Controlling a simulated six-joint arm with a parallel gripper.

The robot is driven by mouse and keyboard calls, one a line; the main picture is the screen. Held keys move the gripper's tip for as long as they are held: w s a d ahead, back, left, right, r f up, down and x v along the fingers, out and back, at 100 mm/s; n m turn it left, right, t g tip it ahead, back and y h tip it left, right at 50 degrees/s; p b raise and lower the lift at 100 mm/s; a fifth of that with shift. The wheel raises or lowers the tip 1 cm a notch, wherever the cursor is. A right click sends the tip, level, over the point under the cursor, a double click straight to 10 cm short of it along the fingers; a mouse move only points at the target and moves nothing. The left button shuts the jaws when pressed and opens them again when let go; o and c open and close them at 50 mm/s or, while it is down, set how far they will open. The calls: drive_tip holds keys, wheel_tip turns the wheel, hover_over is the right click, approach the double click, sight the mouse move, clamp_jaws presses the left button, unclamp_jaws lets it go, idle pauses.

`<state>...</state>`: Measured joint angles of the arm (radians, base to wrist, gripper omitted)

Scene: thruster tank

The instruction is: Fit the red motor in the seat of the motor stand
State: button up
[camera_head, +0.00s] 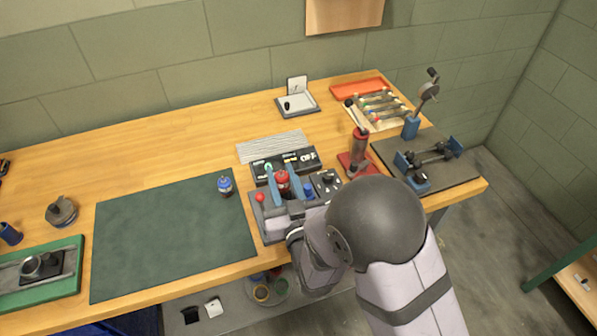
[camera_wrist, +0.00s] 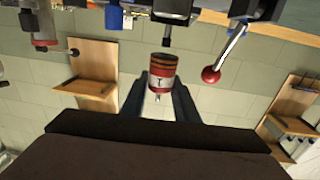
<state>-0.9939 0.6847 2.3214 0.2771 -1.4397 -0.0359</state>
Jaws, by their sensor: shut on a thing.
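The red motor (camera_head: 283,180) is between the two blue fingers of my gripper (camera_head: 283,183), above the grey and black equipment at the table's front edge. In the wrist view the motor (camera_wrist: 162,75), with a white band and a thin shaft, sits between the dark fingers. My gripper is shut on it. A grey fixture (camera_head: 257,222) with a red-knobbed lever (camera_head: 260,198) stands just left of my gripper; the lever (camera_wrist: 211,74) also shows in the wrist view. I cannot tell for sure whether this fixture is the motor stand. No seat can be made out; my gripper and arm cover much there.
A black panel (camera_head: 300,160) stands behind my gripper. A blue motor (camera_head: 225,186) stands on the green mat (camera_head: 165,235) at left. Much of the mat is clear.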

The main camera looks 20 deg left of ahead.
drive_tip(key=shift+f, duration=0.3)
drive_tip(key=shift+f+b, duration=2.65)
drive_tip(key=shift+f, duration=0.4)
drive_tip(key=o, duration=1.2)
drive_tip(key=shift+r, duration=0.1)
